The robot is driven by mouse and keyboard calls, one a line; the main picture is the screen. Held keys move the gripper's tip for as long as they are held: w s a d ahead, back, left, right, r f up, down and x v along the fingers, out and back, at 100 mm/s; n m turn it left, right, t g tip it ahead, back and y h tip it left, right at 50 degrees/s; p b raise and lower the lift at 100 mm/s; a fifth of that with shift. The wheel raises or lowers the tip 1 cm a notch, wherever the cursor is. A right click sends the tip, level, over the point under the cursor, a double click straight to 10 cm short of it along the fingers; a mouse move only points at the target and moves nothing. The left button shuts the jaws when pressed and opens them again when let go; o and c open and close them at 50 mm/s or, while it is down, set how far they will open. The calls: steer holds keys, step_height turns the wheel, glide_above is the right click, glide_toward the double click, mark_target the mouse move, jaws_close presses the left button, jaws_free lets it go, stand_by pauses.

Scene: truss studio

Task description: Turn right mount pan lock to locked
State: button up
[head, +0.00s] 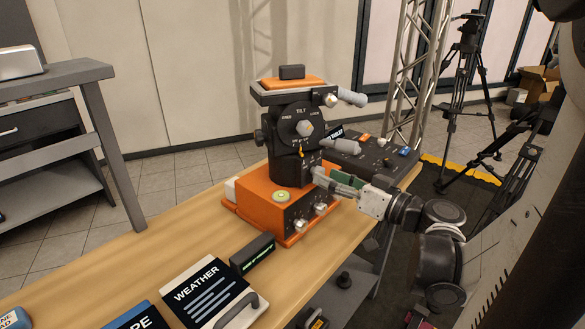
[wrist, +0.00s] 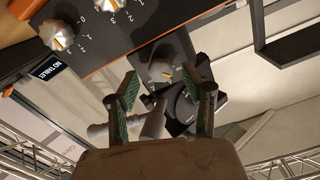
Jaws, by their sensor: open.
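The mount is an orange base (head: 262,205) with a dark upper body (head: 290,160) and a tilt dial (head: 303,127), standing on the wooden bench. My gripper (head: 322,177) reaches in from the right, its fingertips close to the lower front of the dark body. In the wrist view my gripper (wrist: 161,88) is open, with green-padded fingers apart. A grey knob with an orange mark (wrist: 161,70) shows between and beyond the fingertips, on a dark panel. It looks like the pan lock, but its label is not readable. I cannot tell whether the fingers touch it.
Two silver knobs (wrist: 58,35) (wrist: 112,8) with number marks sit on the base's front, near my gripper. A dark control box (head: 375,157) stands behind on the bench. A Weather board (head: 208,291) and a small black display (head: 252,254) lie nearer.

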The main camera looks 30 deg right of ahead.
steer(key=shift+x, duration=0.8)
steer(key=shift+c, duration=0.4)
jaws_close()
